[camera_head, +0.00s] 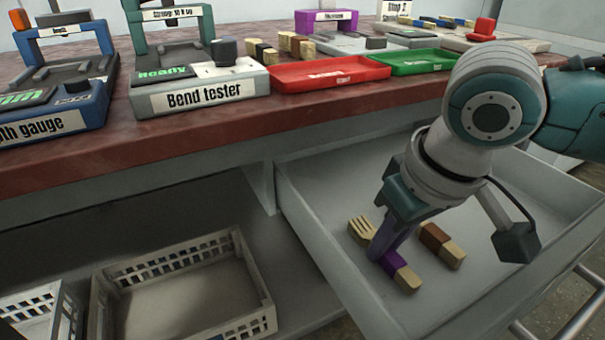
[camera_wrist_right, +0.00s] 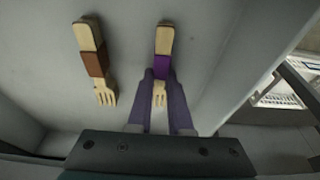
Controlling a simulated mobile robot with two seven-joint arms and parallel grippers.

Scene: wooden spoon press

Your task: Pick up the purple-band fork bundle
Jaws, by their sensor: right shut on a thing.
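The purple-band fork bundle (camera_head: 402,276), pale wood with a purple band, lies in the open grey drawer (camera_head: 325,180). Its tines point to the upper left in the head view. My right gripper (camera_head: 384,250) reaches down into the drawer and is shut on this bundle near its band, hiding part of it. In the right wrist view the bundle (camera_wrist_right: 163,62) runs between the two purplish fingers (camera_wrist_right: 161,78), its tines toward the palm. It appears to be at the drawer floor; I cannot tell any lift. My left gripper is not in view.
A brown-band fork bundle (camera_head: 435,238) lies close beside, apart from the gripper. The drawer walls surround both. White crates (camera_head: 250,262) stand on the lower left shelf. Above, the worktop holds a bend tester (camera_head: 200,93), a red tray (camera_head: 330,75) and a green tray (camera_head: 410,62).

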